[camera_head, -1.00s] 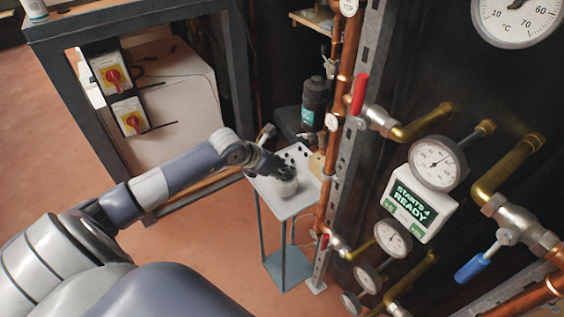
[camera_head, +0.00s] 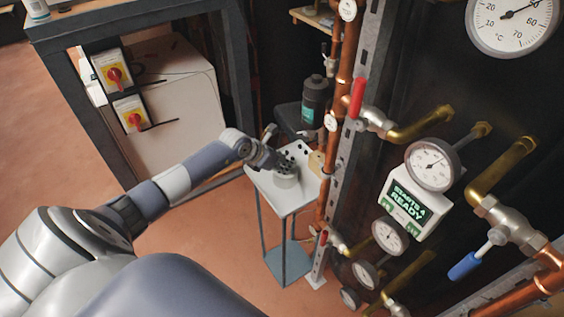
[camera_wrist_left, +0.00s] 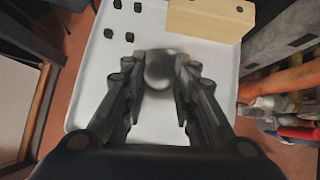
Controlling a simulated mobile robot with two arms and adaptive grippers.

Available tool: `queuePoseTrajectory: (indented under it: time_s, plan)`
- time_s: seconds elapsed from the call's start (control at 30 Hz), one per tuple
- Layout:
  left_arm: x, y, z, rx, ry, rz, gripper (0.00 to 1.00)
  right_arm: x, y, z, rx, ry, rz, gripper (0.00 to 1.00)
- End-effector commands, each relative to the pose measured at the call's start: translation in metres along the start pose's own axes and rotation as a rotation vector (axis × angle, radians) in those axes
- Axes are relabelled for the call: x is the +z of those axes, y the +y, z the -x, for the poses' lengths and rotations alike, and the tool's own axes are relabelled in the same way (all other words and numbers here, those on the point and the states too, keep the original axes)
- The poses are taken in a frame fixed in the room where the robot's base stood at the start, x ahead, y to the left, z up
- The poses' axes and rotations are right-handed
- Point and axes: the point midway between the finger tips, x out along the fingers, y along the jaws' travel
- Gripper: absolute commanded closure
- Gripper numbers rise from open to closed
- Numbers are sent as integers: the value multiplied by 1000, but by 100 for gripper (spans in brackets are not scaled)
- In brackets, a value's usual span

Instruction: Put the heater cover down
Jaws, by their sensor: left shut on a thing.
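The heater cover (camera_head: 287,181) is a small, pale grey, round piece at the top of a narrow white stand (camera_head: 262,182). My left gripper (camera_head: 284,168) reaches over the stand from the left and is shut on the cover. In the left wrist view, the cover (camera_wrist_left: 160,66) is a blurred grey round shape between the fingertips (camera_wrist_left: 163,78), over the white tray top (camera_wrist_left: 92,99). Its underside is hidden, so I cannot tell whether it touches the tray. My right gripper is not in view.
A light wooden block (camera_wrist_left: 208,18) sits at the tray's far edge, beside several black holes. Copper pipes (camera_head: 333,135) and a metal upright (camera_head: 352,125) stand close right of the stand. A dark bottle (camera_head: 314,98) is behind. Gauges and valves fill the right side.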

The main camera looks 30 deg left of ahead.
Motion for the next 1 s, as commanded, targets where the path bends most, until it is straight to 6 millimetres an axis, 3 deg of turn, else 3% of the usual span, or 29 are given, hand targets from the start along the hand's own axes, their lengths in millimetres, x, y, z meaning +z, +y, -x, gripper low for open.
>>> queuePoseTrajectory:
  time_s: [0.07, 0.1, 0.17, 0.63, 0.77, 1.0]
  plan:
    - [-2, 0, -3, 0, 0, 0, 100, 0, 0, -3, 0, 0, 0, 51]
    - [-2, 0, -2, 0, 0, 0, 67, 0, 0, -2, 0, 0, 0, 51]
    - [-2, 0, -2, 0, 0, 0, 53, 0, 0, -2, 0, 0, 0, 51]
    - [0, 1, 5, 1, 0, -1, 53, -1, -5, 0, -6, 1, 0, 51]
    - [-1, 2, 23, 3, 0, -3, 53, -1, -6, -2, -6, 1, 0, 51]
    - [-2, 1, 70, 3, 2, -5, 53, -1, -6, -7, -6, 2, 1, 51]
